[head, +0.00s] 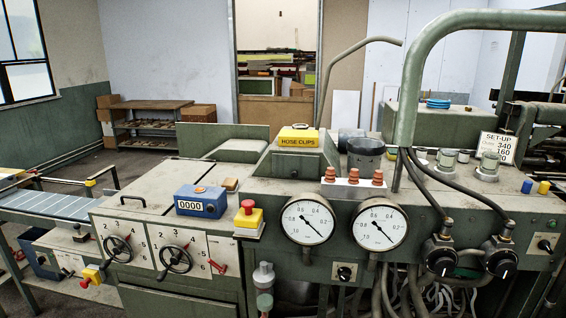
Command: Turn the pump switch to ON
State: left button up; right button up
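A black rotary switch (345,272) sits on a small light plate on the machine's front, below and between two round gauges. A second small black switch (545,245) sits on a light plate at the far right of the front panel. The labels are too small to read, so I cannot tell which one is the pump switch or which way either is set. Neither of my grippers is in view.
The left gauge (307,221) and right gauge (379,224) stand above the first switch. Two large black knobs, left (440,262) and right (500,260), have hoses running to them. A red button (248,206) on a yellow box sits left of the gauges. Hoses hang below.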

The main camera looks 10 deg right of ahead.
aim_at(544, 245)
jog(key=z, duration=1.8)
